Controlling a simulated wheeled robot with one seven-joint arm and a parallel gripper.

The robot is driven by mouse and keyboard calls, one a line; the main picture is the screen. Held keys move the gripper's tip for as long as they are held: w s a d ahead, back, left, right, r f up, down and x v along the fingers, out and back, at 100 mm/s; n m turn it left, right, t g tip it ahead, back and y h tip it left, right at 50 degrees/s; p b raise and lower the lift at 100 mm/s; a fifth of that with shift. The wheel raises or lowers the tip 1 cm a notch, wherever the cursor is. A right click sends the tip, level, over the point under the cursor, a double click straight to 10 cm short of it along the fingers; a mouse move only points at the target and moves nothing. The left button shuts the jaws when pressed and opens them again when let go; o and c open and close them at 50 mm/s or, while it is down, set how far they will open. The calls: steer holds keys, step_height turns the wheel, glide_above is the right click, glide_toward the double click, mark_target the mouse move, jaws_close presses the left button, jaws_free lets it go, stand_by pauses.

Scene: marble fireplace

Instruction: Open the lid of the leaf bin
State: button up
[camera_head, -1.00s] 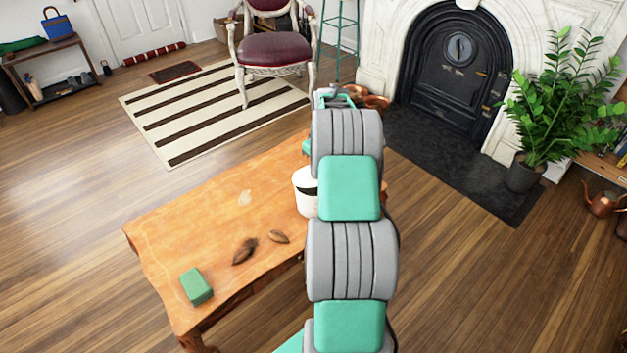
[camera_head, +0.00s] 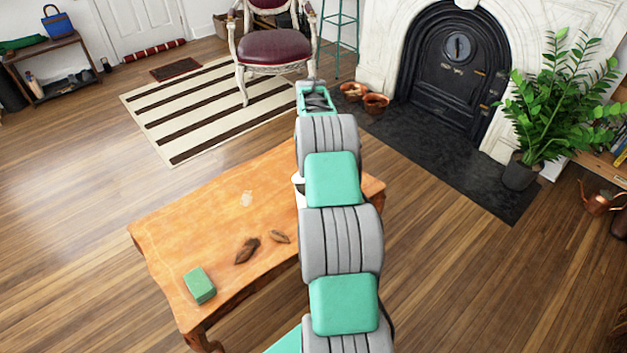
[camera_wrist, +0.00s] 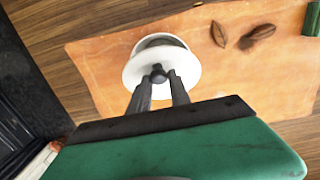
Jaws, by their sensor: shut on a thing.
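The white leaf bin (camera_head: 299,190) stands on the wooden table, mostly hidden behind my arm in the head view. In the wrist view, my gripper (camera_wrist: 158,76) is shut on the small dark knob of a round white lid (camera_wrist: 186,66). Behind the lid shows a grey, shadowed round part of the bin (camera_wrist: 160,42). The lid overlaps it, and I cannot tell the gap between them. My gripper is hidden behind my arm in the head view.
Two brown leaves (camera_head: 247,250) and (camera_head: 280,237) and a green block (camera_head: 199,286) lie on the table (camera_head: 190,225). A chair (camera_head: 272,48) stands beyond it. Copper pots (camera_head: 375,103) sit by the fireplace (camera_head: 455,70), with a potted plant (camera_head: 520,172) at right.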

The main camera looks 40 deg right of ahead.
steer(key=r+p, duration=0.1)
steer(key=p, duration=0.2)
steer(key=shift+w+d, duration=0.1)
steer(key=shift+w, duration=0.3)
steer(key=shift+w+r+g+p, duration=0.25)
steer(key=shift+g+p, duration=0.25)
steer(key=shift+p, duration=0.55)
steer(key=shift+w+f, duration=0.1)
steer(key=shift+f, duration=0.05)
steer(key=o, duration=0.7)
steer(key=shift+s+r+p, duration=0.35)
steer(key=shift+r+p, duration=0.35)
steer(key=shift+r, duration=0.3)
steer(key=shift+s+r+p, duration=0.4)
steer(key=shift+r+p, duration=0.35)
steer(key=shift+r, duration=0.25)
steer(key=shift+s+r+p, duration=0.35)
steer(key=shift+r+p, duration=0.35)
steer(key=shift+r, duration=0.3)
